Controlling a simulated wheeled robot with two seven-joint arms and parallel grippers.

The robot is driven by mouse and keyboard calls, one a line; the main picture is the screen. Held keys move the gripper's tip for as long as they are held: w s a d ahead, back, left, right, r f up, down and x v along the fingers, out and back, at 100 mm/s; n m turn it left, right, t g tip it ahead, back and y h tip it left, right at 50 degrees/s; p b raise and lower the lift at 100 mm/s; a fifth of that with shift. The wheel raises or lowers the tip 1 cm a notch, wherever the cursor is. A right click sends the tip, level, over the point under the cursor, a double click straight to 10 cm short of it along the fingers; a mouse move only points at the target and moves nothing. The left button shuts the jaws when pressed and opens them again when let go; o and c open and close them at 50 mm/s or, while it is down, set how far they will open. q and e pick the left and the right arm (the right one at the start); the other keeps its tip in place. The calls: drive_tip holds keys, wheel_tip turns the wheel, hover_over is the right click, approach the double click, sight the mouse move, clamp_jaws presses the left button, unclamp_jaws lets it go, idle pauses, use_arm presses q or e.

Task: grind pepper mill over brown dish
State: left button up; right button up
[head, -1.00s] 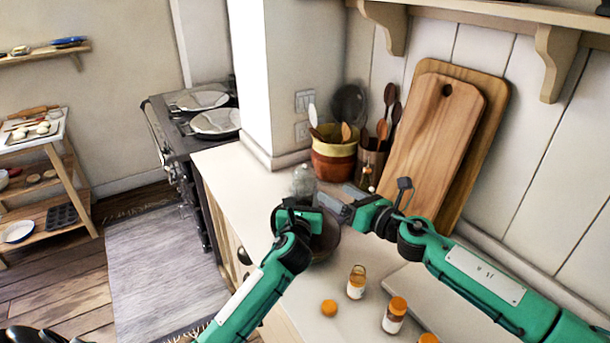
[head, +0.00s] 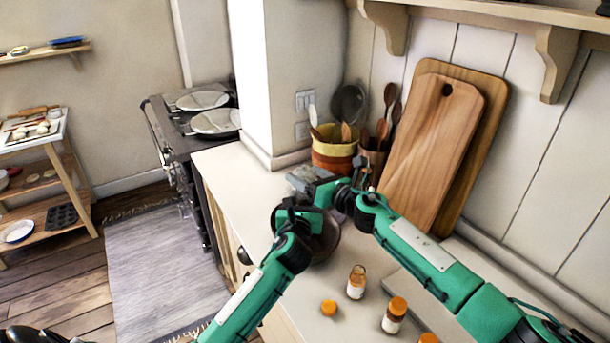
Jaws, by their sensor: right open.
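The brown dish (head: 325,240) sits on the counter, partly covered by both of my arms. My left gripper (head: 297,214) is at the dish's left rim; its fingers are hidden and I cannot tell what they hold. My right gripper (head: 304,180) is open and reaches left, just behind the dish, at the place where a clear glass item stood in the earlier view. That item is hidden behind the gripper now, and I cannot make out whether it is the pepper mill or whether it is between the fingers.
An uncapped jar (head: 357,283), a loose orange cap (head: 329,308) and an orange-capped jar (head: 395,316) stand at the front of the counter. A utensil crock (head: 334,155) and wooden cutting boards (head: 432,150) are behind. The counter's left part (head: 232,175) is clear.

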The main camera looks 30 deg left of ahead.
drive_tip(key=shift+w+a, duration=0.15)
drive_tip(key=shift+a, duration=0.4)
drive_tip(key=c, duration=1)
drive_tip(key=shift+t, duration=0.4)
drive_tip(key=shift+r+m+t+h, duration=0.1)
drive_tip(key=shift+m+t+h, duration=0.7)
drive_tip(key=shift+m+t, duration=0.4)
drive_tip(key=shift+m+t+h, duration=0.3)
drive_tip(key=shift+t, duration=0.2)
